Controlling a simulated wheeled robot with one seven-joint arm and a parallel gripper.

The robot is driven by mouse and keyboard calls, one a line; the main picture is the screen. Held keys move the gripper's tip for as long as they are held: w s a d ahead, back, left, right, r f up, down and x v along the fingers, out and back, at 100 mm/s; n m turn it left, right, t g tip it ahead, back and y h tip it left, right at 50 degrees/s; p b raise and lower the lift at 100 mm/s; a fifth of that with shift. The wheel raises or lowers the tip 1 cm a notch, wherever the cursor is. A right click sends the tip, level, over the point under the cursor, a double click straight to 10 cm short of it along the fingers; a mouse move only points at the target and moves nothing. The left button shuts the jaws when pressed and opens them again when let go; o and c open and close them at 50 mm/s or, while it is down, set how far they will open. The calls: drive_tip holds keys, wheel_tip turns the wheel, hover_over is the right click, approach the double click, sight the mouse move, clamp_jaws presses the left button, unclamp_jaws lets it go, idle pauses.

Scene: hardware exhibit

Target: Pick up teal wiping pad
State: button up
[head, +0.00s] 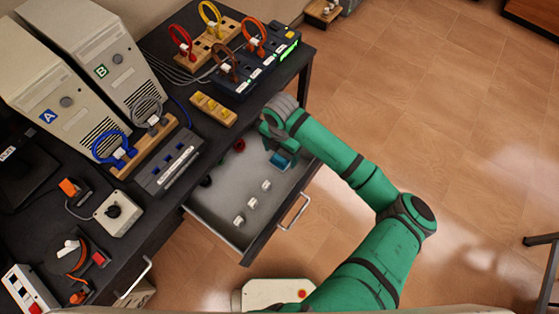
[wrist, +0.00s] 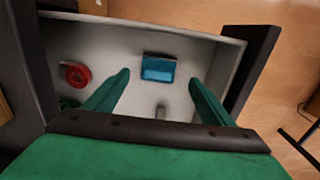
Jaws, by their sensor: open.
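The teal wiping pad (wrist: 158,69) is a small blue-teal block lying in the open drawer (head: 225,211). In the wrist view it lies ahead of my gripper (wrist: 160,88), roughly centred between the two fingers and apart from them. In the head view the pad (head: 279,161) shows near the far right part of the drawer, partly hidden by my gripper (head: 281,145). My gripper is open and empty, above the drawer.
A red tape roll (wrist: 76,75) lies left of the pad, and several small white pieces (head: 252,202) lie in the drawer. The drawer walls surround the pad. A black bench (head: 190,60) with computers and cable racks stands behind.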

sight(280, 159)
wheel_tip(280, 159, down, 5)
drive_tip(key=shift+a+r, duration=0.15)
drive_tip(key=shift+r, duration=0.05)
drive_tip(key=c, duration=1.2)
drive_tip(key=shift+o, duration=0.2)
drive_tip(key=shift+r, duration=0.5)
wheel_tip(280, 159, up, 2)
drive_tip(key=s+d+r, duration=0.1)
drive_tip(key=s+r, duration=0.9)
drive_tip(key=s, duration=0.4)
